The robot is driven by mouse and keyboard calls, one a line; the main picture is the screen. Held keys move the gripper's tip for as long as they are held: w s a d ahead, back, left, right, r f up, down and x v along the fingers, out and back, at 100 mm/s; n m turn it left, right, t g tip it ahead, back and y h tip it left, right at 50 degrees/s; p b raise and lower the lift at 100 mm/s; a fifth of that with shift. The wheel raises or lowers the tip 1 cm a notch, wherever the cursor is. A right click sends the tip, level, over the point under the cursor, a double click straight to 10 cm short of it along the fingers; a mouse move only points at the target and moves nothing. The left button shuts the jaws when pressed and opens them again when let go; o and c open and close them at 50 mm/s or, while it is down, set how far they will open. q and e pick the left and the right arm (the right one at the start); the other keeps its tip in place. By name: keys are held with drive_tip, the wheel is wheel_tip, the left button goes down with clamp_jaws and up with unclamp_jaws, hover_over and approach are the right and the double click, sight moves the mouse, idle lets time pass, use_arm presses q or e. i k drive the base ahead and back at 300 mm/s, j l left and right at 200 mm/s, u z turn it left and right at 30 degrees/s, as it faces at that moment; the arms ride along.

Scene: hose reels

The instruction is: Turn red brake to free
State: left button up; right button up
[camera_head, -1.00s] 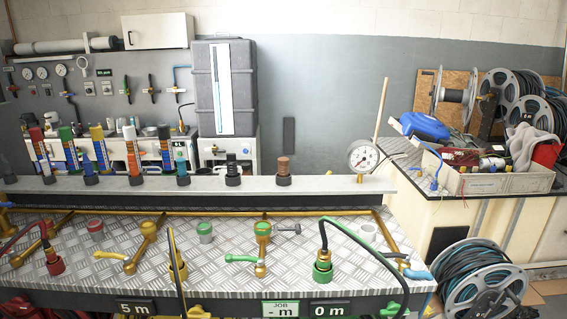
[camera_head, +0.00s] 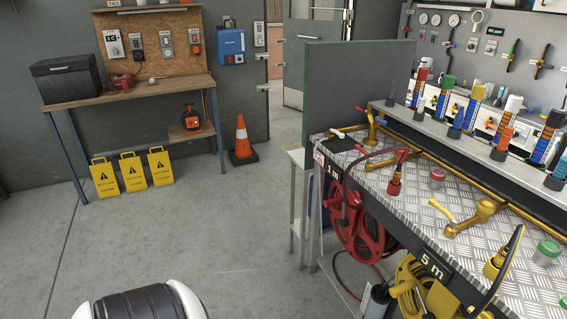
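A red hose reel (camera_head: 352,220) hangs under the left end of the metal-topped workbench (camera_head: 372,177), below a label reading 1 m or 3 m. I cannot make out a separate red brake on the reel at this size. Neither gripper is in view.
A yellow hose reel (camera_head: 410,285) hangs right of the red one. A grey panel (camera_head: 346,95) stands behind the bench's left end. Open floor (camera_head: 215,235) lies to the left, with an orange cone (camera_head: 242,138), yellow warning signs (camera_head: 132,172) and a wooden table (camera_head: 130,93) beyond.

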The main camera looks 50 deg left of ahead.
sight(356, 196)
drive_tip(key=u, duration=1.2)
